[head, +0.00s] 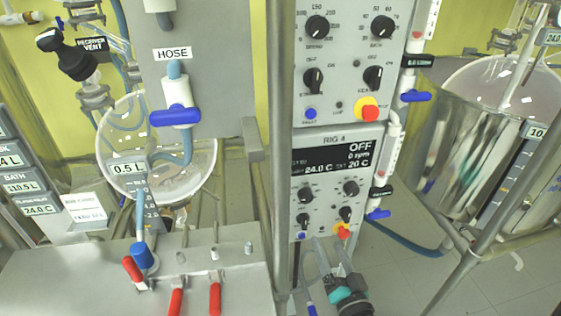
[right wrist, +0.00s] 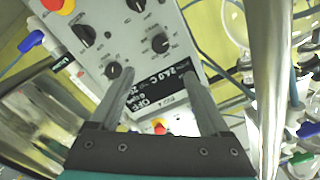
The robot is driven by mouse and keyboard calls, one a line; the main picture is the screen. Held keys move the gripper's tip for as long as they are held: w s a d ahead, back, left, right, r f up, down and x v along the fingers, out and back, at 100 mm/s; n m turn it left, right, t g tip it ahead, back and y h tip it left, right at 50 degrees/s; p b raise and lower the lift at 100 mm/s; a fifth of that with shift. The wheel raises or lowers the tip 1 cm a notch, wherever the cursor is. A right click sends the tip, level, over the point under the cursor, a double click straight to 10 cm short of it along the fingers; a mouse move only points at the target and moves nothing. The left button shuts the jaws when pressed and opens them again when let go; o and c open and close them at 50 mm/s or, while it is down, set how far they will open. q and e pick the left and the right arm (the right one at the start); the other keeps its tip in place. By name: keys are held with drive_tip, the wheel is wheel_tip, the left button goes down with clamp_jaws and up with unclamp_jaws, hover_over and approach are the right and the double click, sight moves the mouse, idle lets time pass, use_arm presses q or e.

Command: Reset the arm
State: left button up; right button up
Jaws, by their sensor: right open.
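My right gripper (head: 331,243) comes up from the bottom of the head view, just below the lower panel of the control box marked RIG 4 (head: 308,142). In the right wrist view its two grey fingers (right wrist: 157,78) stand apart with nothing between them. The control box face (right wrist: 143,45), with its dark knobs and display, lies beyond the fingertips and appears tilted. I cannot tell how far the fingertips are from it. The display reads OFF. My left gripper is not in view.
A metal post (head: 280,150) stands left of the control box. A bench (head: 70,285) with red-handled valves is at lower left, below a glass vessel (head: 190,185). A steel reactor (head: 455,150) and a slanting rail (head: 480,245) are at right. Blue-handled valves (head: 415,96) flank the box.

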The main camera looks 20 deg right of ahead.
drive_tip(key=s+a+f+n+g+y, duration=0.1)
drive_tip(key=s+a+f+n+g, duration=0.15)
drive_tip(key=f, duration=0.55)
drive_tip(key=s+a+f+n+g+y, duration=0.1)
drive_tip(key=s+a+f+g, duration=0.2)
drive_tip(key=f, duration=0.4)
drive_tip(key=s+a+f+n+g+y, duration=0.2)
drive_tip(key=s+f, duration=0.2)
drive_tip(key=f, duration=0.4)
drive_tip(key=s+a+f+n+g, duration=0.1)
drive_tip(key=s+f+n+g, duration=0.2)
drive_tip(key=s, duration=0.9)
drive_tip(key=s+a+f+n+g, duration=0.1)
drive_tip(key=s+f+n+g, duration=0.2)
drive_tip(key=s+f+g, duration=0.3)
drive_tip(key=s+f, duration=0.4)
drive_tip(key=s, duration=0.2)
drive_tip(key=shift+a+f, duration=0.15)
drive_tip(key=shift+a, duration=0.1)
drive_tip(key=shift+g, duration=0.25)
